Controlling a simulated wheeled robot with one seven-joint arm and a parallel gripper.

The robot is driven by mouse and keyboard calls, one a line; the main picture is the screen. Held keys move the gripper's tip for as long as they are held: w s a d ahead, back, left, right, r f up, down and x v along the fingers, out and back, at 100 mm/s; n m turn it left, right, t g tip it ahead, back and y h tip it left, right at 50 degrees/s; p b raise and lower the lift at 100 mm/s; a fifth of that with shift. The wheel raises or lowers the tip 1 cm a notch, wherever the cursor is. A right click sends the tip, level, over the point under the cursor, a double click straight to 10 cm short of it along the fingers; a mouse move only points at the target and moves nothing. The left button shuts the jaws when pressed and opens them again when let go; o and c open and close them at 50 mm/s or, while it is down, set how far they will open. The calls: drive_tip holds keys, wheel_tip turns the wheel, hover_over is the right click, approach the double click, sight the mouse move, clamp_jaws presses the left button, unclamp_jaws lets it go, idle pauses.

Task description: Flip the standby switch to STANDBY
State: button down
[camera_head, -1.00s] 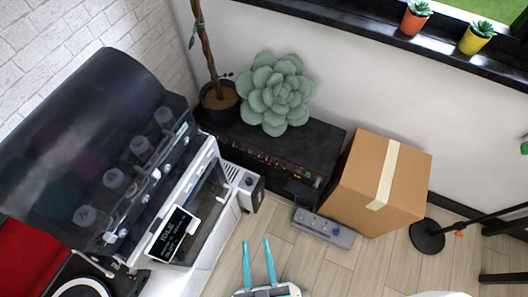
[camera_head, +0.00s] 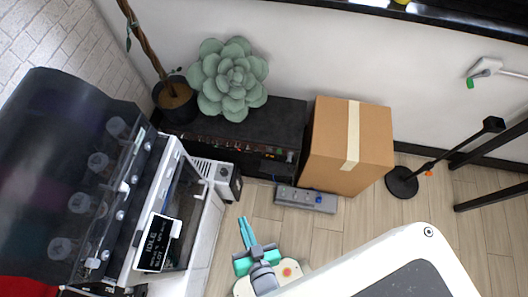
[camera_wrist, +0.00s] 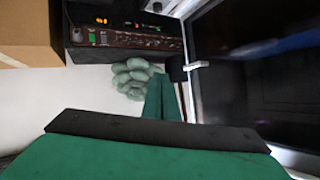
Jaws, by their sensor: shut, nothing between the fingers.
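The black amplifier-like unit (camera_head: 262,118) stands against the wall, with a reddish panel of small knobs and switches (camera_head: 235,146) along its front. The wrist view shows this panel (camera_wrist: 135,42) with an orange light (camera_wrist: 102,20) and a green part (camera_wrist: 90,38). Which part is the standby switch, and its position, I cannot tell. My gripper (camera_head: 242,222) is in front of the unit, apart from it. Its teal fingers are shut together and empty. The wrist view shows the fingers (camera_wrist: 163,95) pointing toward the plant and the unit's end.
A cardboard box (camera_head: 332,140) stands right of the unit, with a grey pedal or power strip (camera_head: 305,199) on the floor before it. A printer (camera_head: 170,215) with a screen is at left. A succulent (camera_head: 228,80) sits on the unit. A stand base (camera_head: 402,182) is at right.

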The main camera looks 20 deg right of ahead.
drive_tip(key=w+d+f+m+g+h, duration=0.1)
drive_tip(key=w+d+f+m+g, duration=0.15)
drive_tip(key=w+f+m, duration=0.35)
drive_tip(key=w+d+f+m+g+h, duration=0.25)
drive_tip(key=w+f, duration=0.25)
drive_tip(key=f, duration=0.3)
drive_tip(key=w+d+r+m+g+h, duration=0.1)
drive_tip(key=w+d+m+g+h, duration=0.2)
drive_tip(key=w+m, duration=0.8)
drive_tip(key=w+d+g, duration=0.1)
drive_tip(key=d+g, duration=0.1)
drive_tip(key=d, duration=0.1)
drive_tip(key=shift+w+d+r+h, duration=0.15)
drive_tip(key=shift+d+r+h, duration=0.05)
drive_tip(key=shift+d+h, duration=0.2)
drive_tip(key=shift+m, duration=0.25)
